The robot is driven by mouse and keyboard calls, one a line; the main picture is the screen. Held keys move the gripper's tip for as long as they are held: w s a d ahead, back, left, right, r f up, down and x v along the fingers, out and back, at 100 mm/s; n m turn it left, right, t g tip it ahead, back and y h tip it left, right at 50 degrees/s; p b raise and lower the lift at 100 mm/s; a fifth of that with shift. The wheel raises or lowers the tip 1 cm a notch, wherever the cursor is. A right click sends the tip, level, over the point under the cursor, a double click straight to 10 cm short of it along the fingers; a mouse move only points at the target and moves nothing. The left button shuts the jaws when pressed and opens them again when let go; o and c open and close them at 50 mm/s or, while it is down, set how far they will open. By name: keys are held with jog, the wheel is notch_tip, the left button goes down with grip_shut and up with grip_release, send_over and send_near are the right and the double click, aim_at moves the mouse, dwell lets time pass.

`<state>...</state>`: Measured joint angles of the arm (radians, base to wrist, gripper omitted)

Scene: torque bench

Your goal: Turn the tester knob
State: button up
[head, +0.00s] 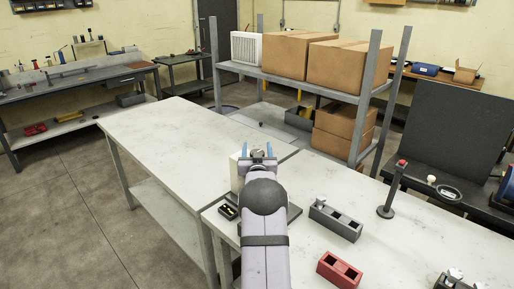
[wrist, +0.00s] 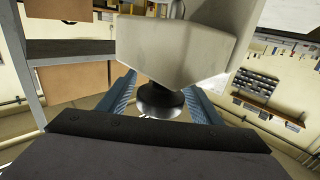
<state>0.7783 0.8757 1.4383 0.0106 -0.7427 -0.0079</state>
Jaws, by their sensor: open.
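The tester is a pale cream block (head: 236,170), mostly hidden behind my arm in the head view. Its underside or face fills the top middle of the wrist view (wrist: 180,45). The tester knob (wrist: 160,98) is round and dark with a shiny lower part, and shows just below the cream body in the wrist view. My gripper (head: 257,150) has two blue fingers, which are apart. In the wrist view the fingers stand left and right of the knob, with a gap visible on the left. I cannot tell whether the right finger touches it. The knob is hidden in the head view.
On the bench (head: 175,135) are a small black box (head: 228,211) left of my arm, a grey block (head: 335,221) and red block (head: 340,270) to the right, and a post with a red top (head: 393,190). A shelf with cartons (head: 285,52) stands behind. The bench's left part is clear.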

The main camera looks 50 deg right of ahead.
jog(key=c, duration=1)
jog(key=shift+c, duration=0.2)
jog(key=shift+m+g+h+b, duration=0.5)
jog(key=shift+g+b, duration=0.05)
jog(key=shift+g, duration=0.05)
jog(key=shift+s+d+m+g+h, duration=0.1)
jog(key=shift+s+m+g+h, duration=0.05)
jog(key=shift+m+g+h, duration=0.3)
jog(key=shift+s+d+m+g+h, duration=0.1)
jog(key=shift+m+g+h, duration=0.15)
jog(key=shift+m+g, duration=0.25)
jog(key=m+g, duration=0.1)
jog(key=m+g+h+p, duration=0.1)
jog(key=g, duration=0.1)
jog(key=s+m+g+h+p, duration=0.1)
jog(key=g, duration=0.1)
jog(key=shift+d+r, duration=0.1)
jog(key=shift+d, duration=0.15)
jog(key=shift+s+d+m+g+h, duration=0.1)
jog(key=shift+s+m+g+h, duration=0.15)
jog(key=shift+m+g, duration=0.55)
jog(key=shift+s+m+g+h, duration=0.2)
jog(key=shift+m+g, duration=0.25)
jog(key=shift+g, duration=0.6)
jog(key=shift+s+m+g, duration=0.2)
jog(key=shift+m+g, duration=0.3)
jog(key=shift+g, duration=0.3)
